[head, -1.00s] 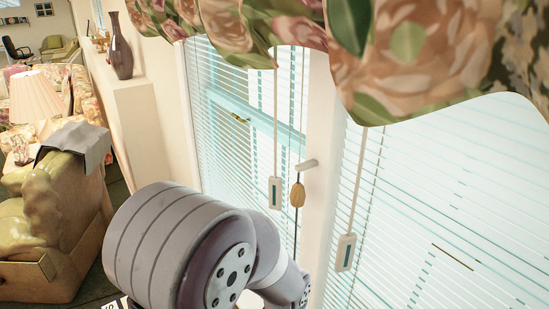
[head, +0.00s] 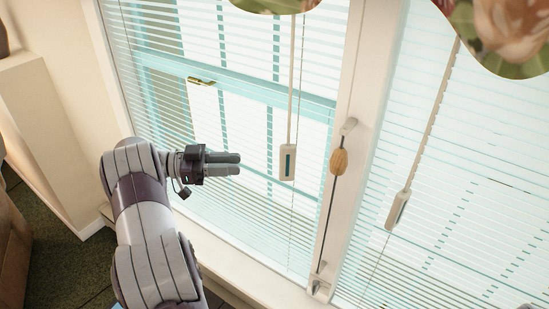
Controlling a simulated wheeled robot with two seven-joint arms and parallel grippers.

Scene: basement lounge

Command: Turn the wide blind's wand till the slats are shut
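Two blinds with pale slats hang side by side: a left blind (head: 180,120) and a right blind (head: 470,200), cut off by the frame. I cannot tell for sure which is the wide one. Light and teal shapes show between the slats of both. A wand with a rectangular grip (head: 288,162) hangs before the left blind; another wand (head: 398,210) hangs tilted before the right blind. My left gripper (head: 238,163) is left of the left wand's grip, apart from it in the picture. Its fingers point right, look close together and hold nothing visible. My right gripper is out of view.
A cord with a wooden toggle (head: 338,161) runs down the white post (head: 355,95) between the blinds to a bracket. Floral valance pieces (head: 505,35) hang at the top. A sill (head: 240,285) runs below. A pale ledge (head: 35,130) stands at left.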

